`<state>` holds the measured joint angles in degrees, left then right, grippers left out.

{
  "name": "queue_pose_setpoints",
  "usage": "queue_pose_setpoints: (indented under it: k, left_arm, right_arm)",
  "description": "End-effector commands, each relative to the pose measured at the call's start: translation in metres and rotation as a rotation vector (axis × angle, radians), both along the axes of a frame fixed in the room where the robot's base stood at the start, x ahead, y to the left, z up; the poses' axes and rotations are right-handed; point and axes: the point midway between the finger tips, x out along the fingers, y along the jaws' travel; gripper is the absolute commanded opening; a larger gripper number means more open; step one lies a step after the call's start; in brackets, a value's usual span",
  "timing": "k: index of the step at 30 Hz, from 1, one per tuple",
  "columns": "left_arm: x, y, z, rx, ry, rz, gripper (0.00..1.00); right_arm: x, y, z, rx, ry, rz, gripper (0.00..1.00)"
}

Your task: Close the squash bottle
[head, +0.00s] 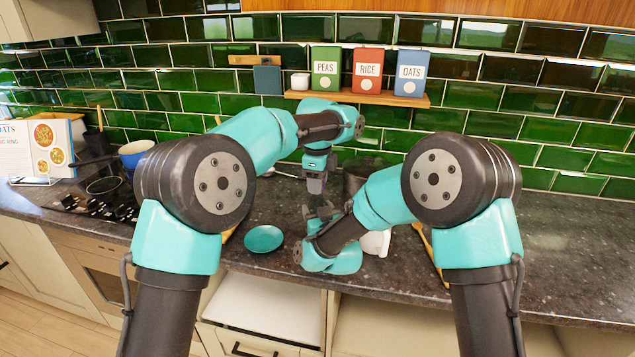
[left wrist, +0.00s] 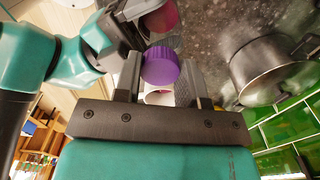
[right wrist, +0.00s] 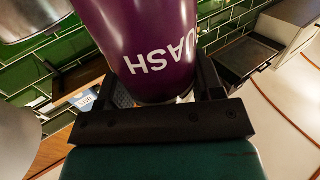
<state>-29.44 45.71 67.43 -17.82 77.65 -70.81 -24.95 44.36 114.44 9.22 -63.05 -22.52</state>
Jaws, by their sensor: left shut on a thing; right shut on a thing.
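The purple cap (left wrist: 160,66) is between the fingers of my left gripper (left wrist: 160,80), which is shut on it. The dark purple squash bottle (right wrist: 150,45), with white lettering, is between the fingers of my right gripper (right wrist: 165,88), which is shut on it. Part of the bottle also shows at the top of the left wrist view (left wrist: 161,17), apart from the cap in that picture. In the head view my left gripper (head: 316,182) is above my right gripper (head: 318,212). The bottle's mouth is not clearly seen, and my arms hide most of the bottle in the head view.
A teal dish (head: 264,239) lies on the dark counter (head: 560,250). A metal pot (left wrist: 268,72) stands near the tiled wall. A wooden utensil (head: 431,252) lies at right. A wall shelf (head: 350,98) holds canisters. The right counter is clear.

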Motion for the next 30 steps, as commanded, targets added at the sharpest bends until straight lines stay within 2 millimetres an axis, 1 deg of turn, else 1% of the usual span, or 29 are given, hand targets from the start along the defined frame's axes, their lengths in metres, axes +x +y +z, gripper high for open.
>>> queue_pose_setpoints:
  k: [3, 30]
  left_arm:
    - [0.0, -0.0001, 0.0003, 0.0, -0.001, -0.153, 0.16]
    - [0.0, -0.0002, -0.0005, 0.0, 0.0, -1.33, 0.16]
  right_arm:
    - [0.0, 0.0001, 0.0, 0.0, 0.0, 0.0, 0.0]
    - [0.0, 0.0, 0.0, 0.0, 0.0, 0.0, 0.0]
